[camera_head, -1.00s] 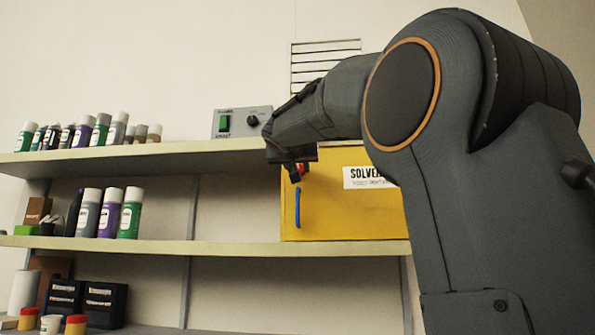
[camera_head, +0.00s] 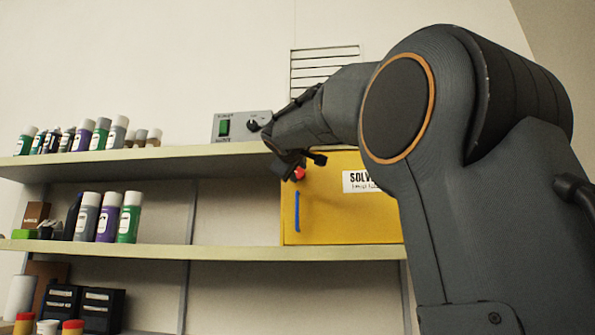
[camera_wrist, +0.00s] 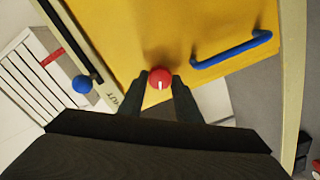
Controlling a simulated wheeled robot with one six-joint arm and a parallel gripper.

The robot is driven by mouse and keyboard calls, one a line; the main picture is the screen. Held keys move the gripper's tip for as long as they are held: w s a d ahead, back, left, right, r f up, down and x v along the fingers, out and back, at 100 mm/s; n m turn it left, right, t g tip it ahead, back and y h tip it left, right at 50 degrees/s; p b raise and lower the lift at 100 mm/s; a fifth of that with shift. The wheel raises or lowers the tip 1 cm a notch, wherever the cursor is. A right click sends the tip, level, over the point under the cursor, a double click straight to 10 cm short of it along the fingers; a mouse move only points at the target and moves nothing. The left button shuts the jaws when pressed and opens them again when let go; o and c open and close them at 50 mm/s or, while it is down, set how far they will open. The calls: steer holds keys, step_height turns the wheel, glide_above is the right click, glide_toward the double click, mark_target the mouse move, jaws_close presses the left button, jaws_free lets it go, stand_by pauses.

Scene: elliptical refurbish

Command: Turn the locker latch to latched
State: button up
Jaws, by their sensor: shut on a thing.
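The yellow solvent locker (camera_head: 340,215) stands on the middle shelf, with a blue bar handle (camera_head: 297,212) on its front. Its red round latch knob (camera_head: 299,173) is near the locker's upper left corner. In the wrist view the red knob (camera_wrist: 159,77) carries a white mark, and the blue handle (camera_wrist: 232,50) lies to its right. My gripper (camera_wrist: 157,88) is shut on the red knob, one finger on each side. In the head view my gripper (camera_head: 293,168) is at the knob and partly hides it. The latch's own position label is not readable.
A grey switch box (camera_head: 241,126) with a green switch and a dark dial stands on the top shelf (camera_head: 130,157), close above my wrist. Several bottles and cans stand to the left on the shelves. The wrist view also shows a blue ball-shaped knob (camera_wrist: 82,84).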

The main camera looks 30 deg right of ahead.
steer(key=shift+n+p, duration=0.5)
steer(key=shift+n, duration=1.8)
steer(key=o, duration=1.1)
steer(key=shift+c, duration=0.2)
steer(key=shift+a, duration=0.1)
steer(key=b+v, duration=0.2)
steer(key=v, duration=0.5)
steer(key=shift+s+a+b, duration=0.2)
steer(key=shift+s+b, duration=0.15)
steer(key=shift+b, duration=0.05)
